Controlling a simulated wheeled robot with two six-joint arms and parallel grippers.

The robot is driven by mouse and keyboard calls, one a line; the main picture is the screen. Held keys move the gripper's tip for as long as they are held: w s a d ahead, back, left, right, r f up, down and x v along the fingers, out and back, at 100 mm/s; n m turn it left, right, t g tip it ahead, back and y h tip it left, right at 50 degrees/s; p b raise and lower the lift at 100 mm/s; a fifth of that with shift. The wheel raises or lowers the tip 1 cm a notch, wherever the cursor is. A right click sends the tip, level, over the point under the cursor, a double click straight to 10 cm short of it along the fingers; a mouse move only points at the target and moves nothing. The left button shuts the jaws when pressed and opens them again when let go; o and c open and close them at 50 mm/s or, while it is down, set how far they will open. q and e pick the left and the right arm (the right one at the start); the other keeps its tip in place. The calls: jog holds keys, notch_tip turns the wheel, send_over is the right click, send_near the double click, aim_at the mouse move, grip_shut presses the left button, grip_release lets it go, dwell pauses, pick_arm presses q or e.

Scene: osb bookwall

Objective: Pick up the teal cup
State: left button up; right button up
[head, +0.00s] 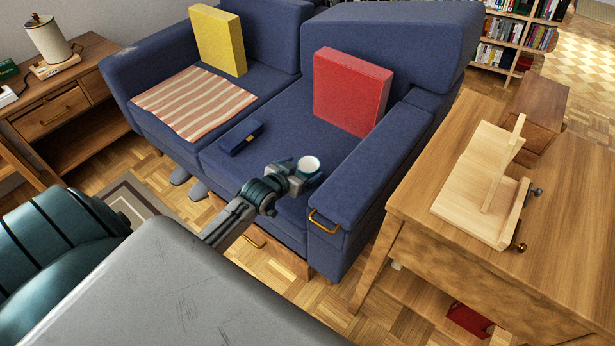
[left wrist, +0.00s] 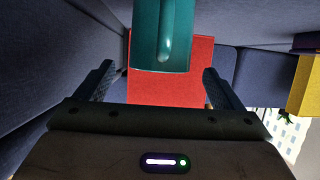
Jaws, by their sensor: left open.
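The teal cup (head: 308,164) stands on the blue sofa's seat in the head view, its pale round opening facing up. In the left wrist view the teal cup (left wrist: 150,38) is upright in front of the jaws, with its handle facing me. My left gripper (head: 297,178) is at the near side of the cup, and its wrist hides part of it. In the left wrist view the left gripper (left wrist: 158,72) is open, one finger each side, with nothing clamped. I cannot tell how far the cup reaches between the fingers. My right gripper is not in view.
The sofa armrest (head: 355,195) rises close to the right of the cup. A dark blue case (head: 241,138) lies left on the seat. A red cushion (head: 350,92) and yellow cushion (head: 219,40) lean behind. A wooden table (head: 420,190) stands right of the sofa.

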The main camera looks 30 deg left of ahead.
aim_at(314, 161)
pick_arm(q)
jog(key=x, duration=0.3)
jog(key=shift+w+f, duration=0.15)
jog(key=shift+c, duration=0.4)
jog(key=c, duration=1.1)
jog(key=shift+c, duration=0.2)
